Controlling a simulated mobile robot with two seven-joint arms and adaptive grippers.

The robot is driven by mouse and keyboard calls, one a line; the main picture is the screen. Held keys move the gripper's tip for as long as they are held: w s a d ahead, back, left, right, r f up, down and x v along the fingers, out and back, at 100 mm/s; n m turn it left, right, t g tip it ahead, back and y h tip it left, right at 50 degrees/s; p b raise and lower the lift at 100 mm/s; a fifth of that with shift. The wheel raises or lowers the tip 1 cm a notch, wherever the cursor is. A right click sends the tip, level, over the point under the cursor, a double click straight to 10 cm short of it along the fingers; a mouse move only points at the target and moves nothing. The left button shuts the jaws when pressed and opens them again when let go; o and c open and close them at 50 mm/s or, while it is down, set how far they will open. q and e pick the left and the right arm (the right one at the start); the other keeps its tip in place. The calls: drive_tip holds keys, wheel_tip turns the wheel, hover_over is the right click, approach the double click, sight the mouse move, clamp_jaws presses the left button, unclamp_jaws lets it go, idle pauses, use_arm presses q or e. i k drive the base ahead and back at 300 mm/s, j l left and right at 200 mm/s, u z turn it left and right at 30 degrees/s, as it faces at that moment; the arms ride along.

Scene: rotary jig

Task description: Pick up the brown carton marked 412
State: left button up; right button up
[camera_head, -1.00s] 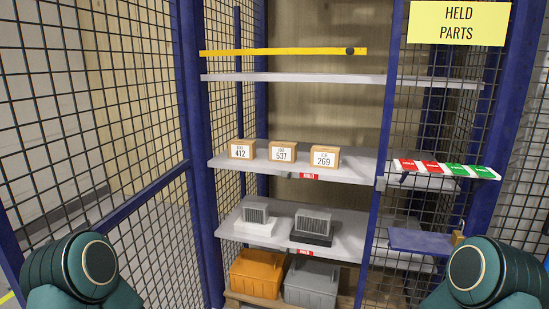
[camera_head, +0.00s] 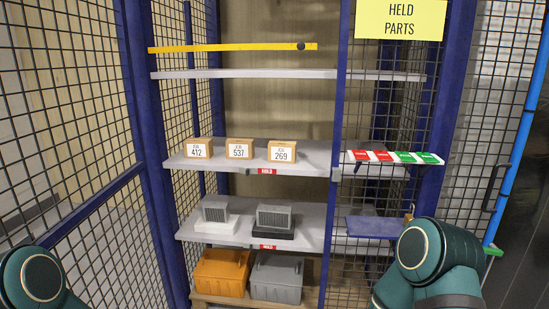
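The brown carton marked 412 (camera_head: 198,149) stands upright on the middle shelf, at its left end. It is the leftmost of three similar cartons, and its white label faces me. Nothing touches it from my side. My two arms show only as green rounded links at the lower left and lower right corners. Neither gripper is in view.
The carton marked 537 (camera_head: 239,149) and the carton marked 269 (camera_head: 281,152) share the shelf (camera_head: 320,158). Blue posts and mesh frame the opening. A yellow bar (camera_head: 230,47) crosses above. Grey units, an orange bin (camera_head: 221,273) and a grey bin (camera_head: 277,279) sit below.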

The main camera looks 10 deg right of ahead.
sight(198, 149)
drive_tip(key=i+j+z, duration=0.15)
drive_tip(key=i+j, duration=0.15)
drive_tip(key=i, duration=0.15)
drive_tip(key=i+j+z, duration=0.1)
drive_tip(key=i+j, duration=0.25)
drive_tip(key=i, duration=0.15)
